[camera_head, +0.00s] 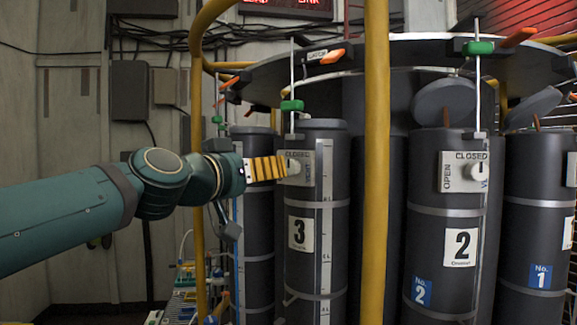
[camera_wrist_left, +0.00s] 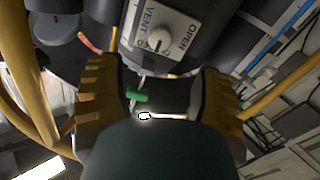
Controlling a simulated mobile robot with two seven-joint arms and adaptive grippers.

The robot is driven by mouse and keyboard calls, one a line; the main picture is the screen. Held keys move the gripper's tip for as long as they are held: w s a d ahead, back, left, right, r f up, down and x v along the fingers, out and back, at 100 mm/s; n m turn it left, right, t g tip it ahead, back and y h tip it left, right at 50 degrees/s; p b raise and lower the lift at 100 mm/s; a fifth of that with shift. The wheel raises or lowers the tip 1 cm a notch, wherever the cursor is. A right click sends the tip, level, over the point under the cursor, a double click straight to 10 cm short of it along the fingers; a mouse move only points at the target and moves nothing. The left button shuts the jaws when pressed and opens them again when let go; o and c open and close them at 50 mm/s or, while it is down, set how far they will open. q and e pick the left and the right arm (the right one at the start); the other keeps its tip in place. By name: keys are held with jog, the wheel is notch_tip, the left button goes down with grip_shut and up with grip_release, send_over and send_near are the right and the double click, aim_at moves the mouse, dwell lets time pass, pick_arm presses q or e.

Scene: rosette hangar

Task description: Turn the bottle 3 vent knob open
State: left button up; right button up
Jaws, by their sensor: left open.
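Bottle 3 (camera_head: 340,235) is a dark upright cylinder with a white number label, left of the yellow post in the head view. Its white vent panel (camera_head: 308,172) carries CLOSED and VENT lettering. In the left wrist view the knob (camera_wrist_left: 158,41) lies ahead, on a panel reading VENT and OPEN. My left gripper's yellow fingers (camera_wrist_left: 158,72) are spread wide, with the knob centred between and beyond them. The knob's pointer direction is unclear. My right gripper is not in view.
A yellow post (camera_head: 375,170) stands just right of bottle 3. Bottle 2 (camera_head: 425,235) and bottle 1 (camera_head: 535,215) stand farther right. A green-marked rod (camera_head: 291,105) rises above bottle 3. A round dark rack plate (camera_head: 390,50) spans the top.

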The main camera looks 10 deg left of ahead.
aim_at(289, 168)
pick_arm(q)
jog(key=p+x, duration=0.2)
jog(key=x, duration=0.8)
jog(key=shift+s, duration=0.1)
grip_shut()
